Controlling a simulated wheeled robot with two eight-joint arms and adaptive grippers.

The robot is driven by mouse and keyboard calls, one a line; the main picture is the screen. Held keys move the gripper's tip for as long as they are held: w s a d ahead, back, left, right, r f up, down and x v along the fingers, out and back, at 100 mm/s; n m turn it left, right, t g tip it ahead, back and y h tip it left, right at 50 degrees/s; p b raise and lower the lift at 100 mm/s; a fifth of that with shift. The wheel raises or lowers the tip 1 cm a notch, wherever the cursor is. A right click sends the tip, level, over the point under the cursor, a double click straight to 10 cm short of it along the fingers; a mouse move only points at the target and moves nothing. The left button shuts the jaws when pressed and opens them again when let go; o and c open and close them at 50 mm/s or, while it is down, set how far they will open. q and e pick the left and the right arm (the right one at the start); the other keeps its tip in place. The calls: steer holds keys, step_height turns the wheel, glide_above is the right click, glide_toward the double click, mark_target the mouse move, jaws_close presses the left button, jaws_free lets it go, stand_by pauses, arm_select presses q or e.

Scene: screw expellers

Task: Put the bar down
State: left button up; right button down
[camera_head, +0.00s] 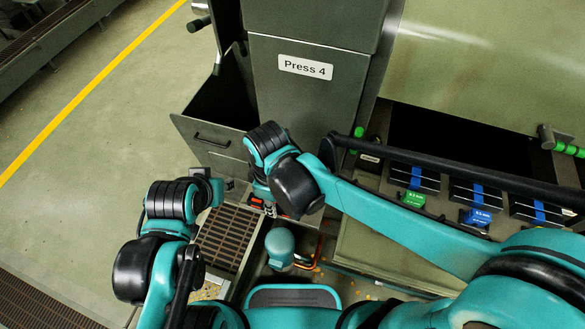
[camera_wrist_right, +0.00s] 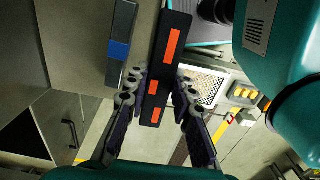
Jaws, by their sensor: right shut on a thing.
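The bar (camera_wrist_right: 172,48) is dark with orange patches and runs upright through the right wrist view. My right gripper (camera_wrist_right: 155,88) is shut on it, with a finger on each side. In the head view my right gripper (camera_head: 268,207) hangs below its dark wrist, in front of the Press 4 cabinet. A small orange-marked part of the bar (camera_head: 256,201) shows beside it; the rest is hidden by the arm. My left gripper (camera_head: 218,189) is just left of the right one, small and partly hidden, so its opening cannot be told.
The Press 4 cabinet (camera_head: 310,110) stands ahead, with an open bin (camera_head: 203,139) at its left. A brown grate (camera_head: 228,238) lies below the grippers. Blue and green blocks (camera_head: 476,217) sit by dark slots at the right. Open floor (camera_head: 80,180) lies left.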

steer(key=w+d+b, duration=0.1)
steer(key=w, duration=0.4)
steer(key=w+d+f, duration=0.1)
steer(key=w+d, duration=0.1)
steer(key=w, duration=0.2)
steer(key=w+d+f+b, duration=0.1)
steer(key=w, duration=0.4)
steer(key=shift+w+d+f+b, duration=0.25)
steer(key=shift+w+d+b, duration=0.05)
steer(key=shift+d, duration=0.1)
steer(key=shift+f, duration=0.45)
step_height(320, 180, down, 3)
steer(key=shift+f+b, duration=0.2)
steer(key=shift+b, duration=0.5)
steer(key=shift+w+f, duration=0.15)
steer(key=shift+f, duration=0.1)
steer(key=shift+r, duration=0.1)
